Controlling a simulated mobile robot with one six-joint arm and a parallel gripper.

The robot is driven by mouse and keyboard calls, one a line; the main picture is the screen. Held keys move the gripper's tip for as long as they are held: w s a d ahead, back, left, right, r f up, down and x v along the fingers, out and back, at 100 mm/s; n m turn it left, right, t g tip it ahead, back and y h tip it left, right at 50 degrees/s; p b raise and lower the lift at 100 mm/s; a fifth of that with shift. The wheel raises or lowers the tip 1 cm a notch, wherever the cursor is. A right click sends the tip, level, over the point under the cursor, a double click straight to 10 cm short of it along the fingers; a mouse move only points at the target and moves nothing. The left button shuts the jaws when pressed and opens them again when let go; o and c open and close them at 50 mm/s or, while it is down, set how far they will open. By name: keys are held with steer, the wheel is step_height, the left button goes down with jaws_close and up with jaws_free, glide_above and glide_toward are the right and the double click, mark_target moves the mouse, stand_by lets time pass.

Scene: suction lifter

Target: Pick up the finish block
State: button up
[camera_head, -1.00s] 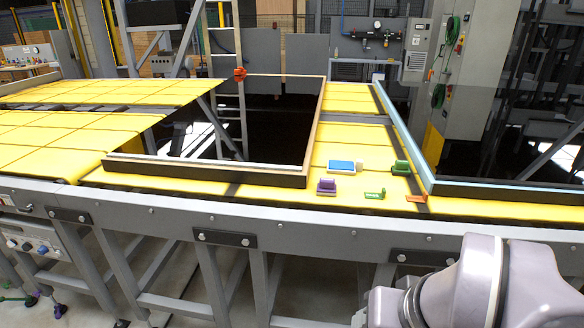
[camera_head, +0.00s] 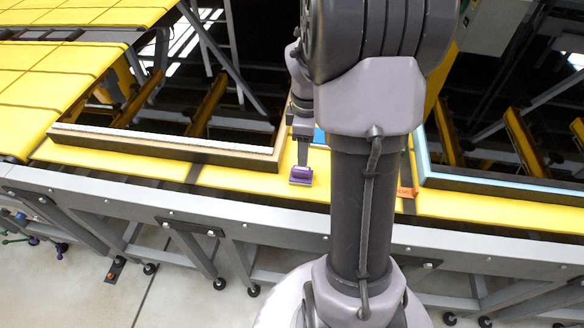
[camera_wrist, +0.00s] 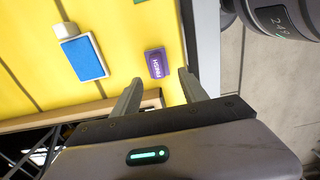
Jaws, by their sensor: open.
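The finish block is the small purple block (camera_wrist: 158,63) with white lettering in the wrist view. It lies on the yellow table surface (camera_wrist: 125,25), just beyond and between the lines of my two fingers. In the head view the purple block (camera_head: 301,175) sits near the table's front edge, just below my gripper (camera_head: 303,151). My gripper (camera_wrist: 160,82) is open and empty in the wrist view, its fingers spread on either side of the block's line. I cannot tell its exact height above the block.
A blue-topped block with a white part (camera_wrist: 84,58) lies left of the finish block in the wrist view. A dark-edged frame (camera_head: 170,148) borders an opening at left. An orange piece (camera_head: 407,192) and a light-blue frame edge (camera_head: 421,150) lie at right.

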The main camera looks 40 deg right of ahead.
mark_target(302, 169)
step_height(302, 169, down, 5)
steer(key=shift+w+r+b, duration=0.1)
steer(key=shift+b, duration=0.4)
steer(key=f, duration=0.1)
steer(key=f+b, duration=0.1)
steer(key=f, duration=0.1)
steer(key=w+f+b, duration=0.1)
steer(key=f, duration=0.1)
steer(key=shift+d+f, duration=0.1)
steer(key=shift+f, duration=0.1)
steer(key=shift+s+r, duration=0.15)
steer(key=shift+c, duration=1.3)
jaws_close()
